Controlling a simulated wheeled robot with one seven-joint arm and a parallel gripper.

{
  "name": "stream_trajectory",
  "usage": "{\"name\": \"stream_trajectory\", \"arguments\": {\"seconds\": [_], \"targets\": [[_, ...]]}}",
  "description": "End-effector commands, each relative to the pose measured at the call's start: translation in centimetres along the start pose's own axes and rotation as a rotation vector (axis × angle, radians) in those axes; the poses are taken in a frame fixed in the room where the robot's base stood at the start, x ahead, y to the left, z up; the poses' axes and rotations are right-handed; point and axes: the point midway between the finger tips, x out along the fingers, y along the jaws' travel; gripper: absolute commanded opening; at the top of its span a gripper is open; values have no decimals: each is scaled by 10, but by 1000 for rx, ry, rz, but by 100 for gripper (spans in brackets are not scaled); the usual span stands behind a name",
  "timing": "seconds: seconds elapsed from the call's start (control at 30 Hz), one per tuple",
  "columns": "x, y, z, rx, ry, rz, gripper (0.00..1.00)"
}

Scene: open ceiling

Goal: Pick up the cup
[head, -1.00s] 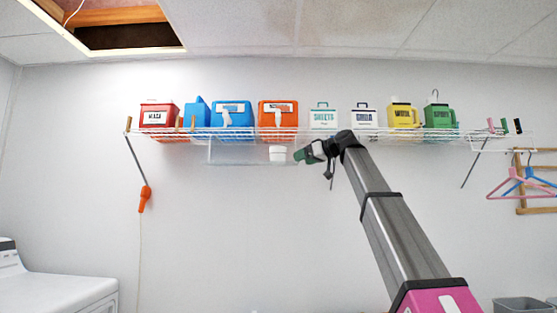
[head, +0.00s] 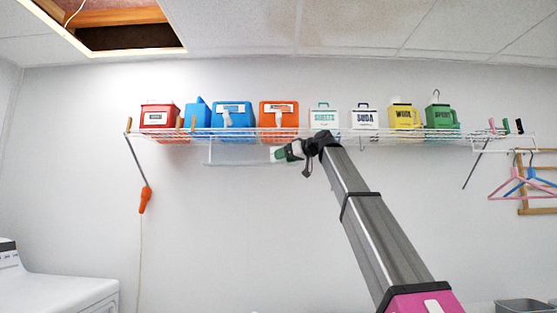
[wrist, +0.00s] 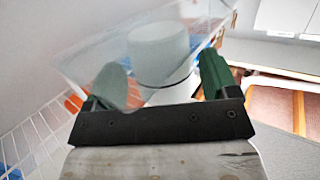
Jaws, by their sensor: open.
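The white cup (wrist: 158,48) stands out in the wrist view, between and just beyond the two green fingertips of my gripper (wrist: 163,80). My gripper is open, with one finger on each side of the cup. I cannot tell whether either finger touches it. A clear bin (wrist: 90,62) lies around the cup in the wrist view. In the head view this bin (head: 232,157) hangs under the wire shelf, and my gripper (head: 282,154) is at its right end. There the cup is mostly hidden by my gripper.
The wire shelf (head: 345,133) is just above my gripper. It carries several coloured boxes and jugs, including an orange box (head: 278,114) and a white box (head: 323,118). Pink and blue hangers (head: 512,183) hang at the right.

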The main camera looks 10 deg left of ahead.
Motion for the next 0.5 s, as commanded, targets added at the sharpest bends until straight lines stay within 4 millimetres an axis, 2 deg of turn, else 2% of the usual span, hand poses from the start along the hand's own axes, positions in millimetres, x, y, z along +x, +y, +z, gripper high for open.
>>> {"name": "stream_trajectory", "arguments": {"seconds": [0.1, 0.17, 0.4, 0.47, 0.5], "targets": [[19, 0, -1, 0, 0, -2, 80], [24, 0, -1, 0, 0, -1, 80], [26, 0, 0, 0, 0, 0, 80], [26, 0, 0, 0, 0, 0, 64], [26, 0, 0, 0, 0, 0, 51]]}}
